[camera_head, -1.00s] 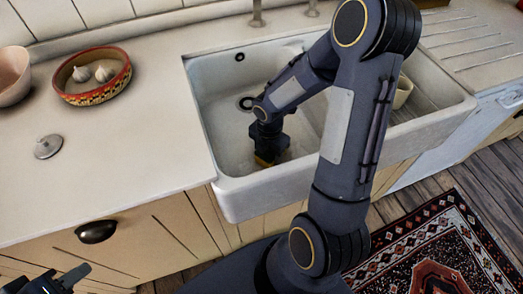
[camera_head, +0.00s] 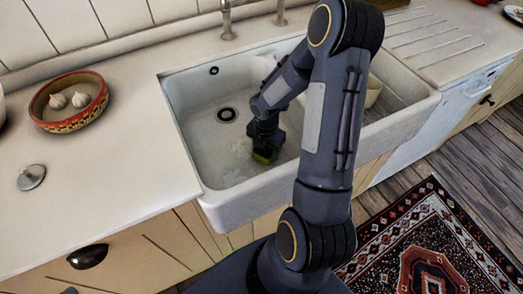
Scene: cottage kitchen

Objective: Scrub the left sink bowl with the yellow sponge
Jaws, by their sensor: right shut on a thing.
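The left sink bowl (camera_head: 200,108) is white, with a dark drain (camera_head: 227,115) in its floor and pale wet or soapy patches to the left of my right gripper. My right gripper (camera_head: 264,153) is down inside this bowl, near its front right part. It is shut on the yellow sponge (camera_head: 262,158), of which only a small yellow edge shows under the fingers. The sponge appears to be at the bowl floor; the exact contact is hidden. My left gripper is at most a dark scrap at the bottom left edge, too little to make out.
A patterned bowl with garlic (camera_head: 68,122) and a round metal lid (camera_head: 31,177) are on the counter at left. A cream cup (camera_head: 373,91) is in the right bowl, partly behind my right arm. Taps (camera_head: 227,20) stand behind the sink.

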